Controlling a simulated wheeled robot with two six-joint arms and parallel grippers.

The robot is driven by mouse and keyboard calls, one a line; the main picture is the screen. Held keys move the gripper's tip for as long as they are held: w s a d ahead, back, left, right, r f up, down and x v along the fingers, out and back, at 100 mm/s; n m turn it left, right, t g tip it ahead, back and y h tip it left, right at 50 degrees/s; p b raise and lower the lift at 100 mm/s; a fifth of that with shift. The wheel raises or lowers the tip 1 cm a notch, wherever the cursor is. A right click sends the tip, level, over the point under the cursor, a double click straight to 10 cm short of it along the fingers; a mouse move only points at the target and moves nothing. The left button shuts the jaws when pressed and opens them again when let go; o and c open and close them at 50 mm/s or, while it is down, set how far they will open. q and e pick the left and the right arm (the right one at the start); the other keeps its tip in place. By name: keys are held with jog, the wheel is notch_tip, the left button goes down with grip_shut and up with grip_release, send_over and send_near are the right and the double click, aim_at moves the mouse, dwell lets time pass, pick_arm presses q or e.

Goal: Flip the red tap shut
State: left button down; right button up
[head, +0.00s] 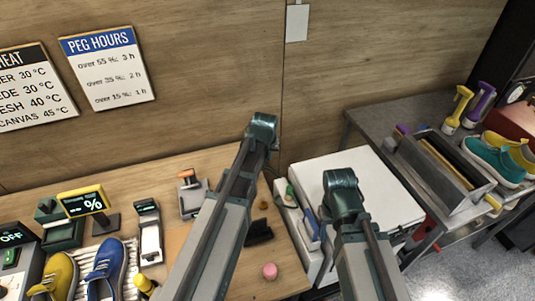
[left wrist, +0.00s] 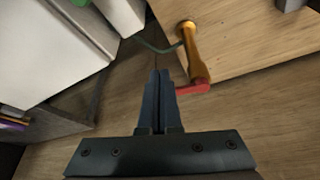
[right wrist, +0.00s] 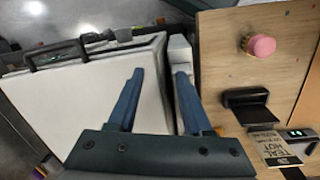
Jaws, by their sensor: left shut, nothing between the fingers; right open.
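The tap shows in the left wrist view as a brass body (left wrist: 195,55) standing at the edge of the wooden bench, with a red lever (left wrist: 193,88) at its end. My left gripper (left wrist: 158,72) is shut and empty. In that picture its fingertips are just left of the red lever; the lever's inner end appears to meet or pass behind the fingers, and I cannot tell if they touch. My right gripper (right wrist: 160,74) is open and empty above the white box (right wrist: 80,100). In the head view my arms hide both sets of fingertips, and I cannot make out the red lever.
A pink-topped item (head: 269,270) and a black holder (head: 258,232) stand near the bench's right edge. Yellow and blue shoes (head: 104,268) stand at left. A metal side table (head: 375,118) at right bears a grey trough (head: 440,165) and teal shoes (head: 492,160).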

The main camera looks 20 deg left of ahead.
pick_arm(q)
jog(key=s+d+r+p, duration=0.2)
jog(key=s+r+p, duration=0.4)
jog(key=r+p, duration=0.3)
jog(key=shift+s+d+r, duration=0.15)
jog(key=shift+d+r, duration=0.05)
jog(key=shift+d, duration=0.2)
pick_arm(e)
notch_tip(320, 180, up, 9)
jog(key=shift+s+d+r, duration=0.15)
jog(key=shift+d, duration=0.3)
notch_tip(320, 180, down, 10)
jog(key=b, duration=0.9)
jog(key=shift+b, duration=0.4)
pick_arm(q)
jog(key=s+d+f+m+g, duration=0.2)
jog(key=s+d+f, duration=0.3)
jog(key=s, duration=0.4)
jog(key=s+d+f+m+g, duration=0.2)
jog(key=s+d+f+m, duration=0.2)
jog(key=s+d+f, duration=0.2)
jog(key=s+d, duration=0.1)
jog(key=s, duration=0.1)
jog(key=shift+s+f+g, duration=0.2)
jog(key=shift+s+g, duration=0.1)
jog(key=shift+s, duration=0.1)
